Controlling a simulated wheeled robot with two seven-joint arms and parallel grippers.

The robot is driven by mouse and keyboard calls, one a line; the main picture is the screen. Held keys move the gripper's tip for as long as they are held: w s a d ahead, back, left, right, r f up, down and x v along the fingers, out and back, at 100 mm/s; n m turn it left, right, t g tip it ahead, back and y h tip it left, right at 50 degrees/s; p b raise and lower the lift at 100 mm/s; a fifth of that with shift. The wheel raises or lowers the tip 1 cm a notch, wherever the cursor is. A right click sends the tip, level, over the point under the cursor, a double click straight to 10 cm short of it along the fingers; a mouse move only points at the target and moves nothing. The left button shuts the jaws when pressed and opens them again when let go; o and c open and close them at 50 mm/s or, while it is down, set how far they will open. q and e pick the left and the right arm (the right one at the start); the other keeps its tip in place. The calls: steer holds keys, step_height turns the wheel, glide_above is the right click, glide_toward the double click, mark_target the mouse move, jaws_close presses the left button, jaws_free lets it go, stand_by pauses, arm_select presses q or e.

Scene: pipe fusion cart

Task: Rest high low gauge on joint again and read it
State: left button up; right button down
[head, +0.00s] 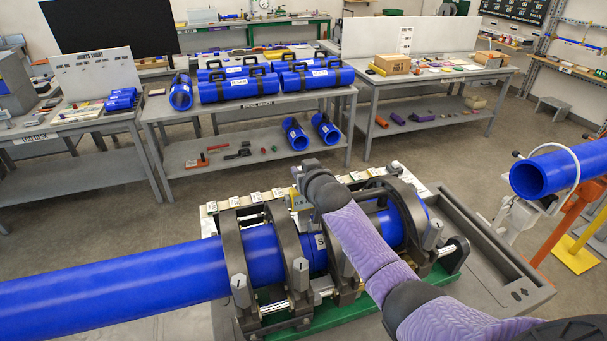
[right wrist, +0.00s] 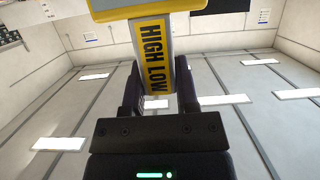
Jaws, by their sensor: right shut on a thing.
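The high low gauge (right wrist: 152,56) is grey and yellow with a HIGH LOW label. It stands between the two dark fingers of my right gripper (right wrist: 160,84), which is shut on it. The blue pipe (head: 262,250) lies in the dark clamps of the fusion machine (head: 231,262). My arm hides much of the joint. I cannot tell whether the gauge touches the pipe or read its display. My left gripper is out of view.
A long blue pipe (head: 110,290) runs out to the left. Another blue pipe (head: 560,170) rests on a stand at the right. A grey tray (head: 490,262) is right of the machine. Behind, tables hold pipe pieces (head: 240,88) and small parts, with open floor between.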

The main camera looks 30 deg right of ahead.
steer(key=shift+f, duration=0.1)
stand_by(0.7)
step_height(320, 180, up, 7)
steer(key=p, duration=0.7)
steer(key=shift+r, duration=0.2)
steer(key=shift+f, duration=0.1)
stand_by(0.8)
